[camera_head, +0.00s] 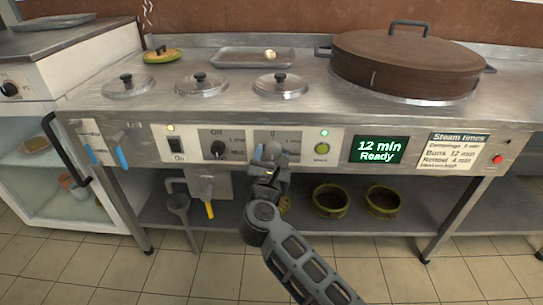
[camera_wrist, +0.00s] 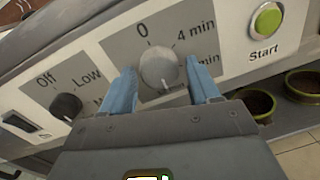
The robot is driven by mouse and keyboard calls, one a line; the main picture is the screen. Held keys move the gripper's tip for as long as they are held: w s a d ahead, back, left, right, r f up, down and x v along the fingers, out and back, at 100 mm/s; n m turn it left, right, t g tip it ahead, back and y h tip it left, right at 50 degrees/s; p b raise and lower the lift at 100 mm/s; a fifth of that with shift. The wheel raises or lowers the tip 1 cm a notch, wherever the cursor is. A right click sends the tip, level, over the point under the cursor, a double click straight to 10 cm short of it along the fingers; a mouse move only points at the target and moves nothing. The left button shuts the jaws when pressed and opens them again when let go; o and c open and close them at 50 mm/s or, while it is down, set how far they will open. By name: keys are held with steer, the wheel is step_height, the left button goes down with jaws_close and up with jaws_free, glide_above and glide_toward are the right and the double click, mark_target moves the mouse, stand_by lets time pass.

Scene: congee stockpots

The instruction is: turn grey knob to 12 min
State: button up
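The grey knob (camera_wrist: 158,66) is on the front panel, inside a grey dial plate marked "0" at the top and "4 min" at upper right. Lower marks are partly hidden by my gripper. The knob's white pointer line points down and slightly right. My gripper (camera_wrist: 160,78) is open, with one blue finger on each side of the knob and a small gap at the right; contact at the left is unclear. In the head view my gripper (camera_head: 268,155) covers most of the knob. The green display (camera_head: 378,150) reads "12 min Ready".
A black Off/Low knob (camera_head: 217,148) is left of the dial, and a green Start button (camera_head: 322,148) is right of it. A steam times card (camera_head: 458,150) lists Buns 12 min. Bowls (camera_head: 330,200) stand on the shelf below. A large lidded pot (camera_head: 407,65) is on top.

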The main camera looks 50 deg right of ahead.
steer(key=shift+o, duration=0.9)
steer(key=shift+r, duration=0.1)
steer(key=p+v, duration=0.1)
steer(key=v, duration=0.6)
steer(key=shift+s+a, duration=0.2)
steer(key=shift+a, duration=0.15)
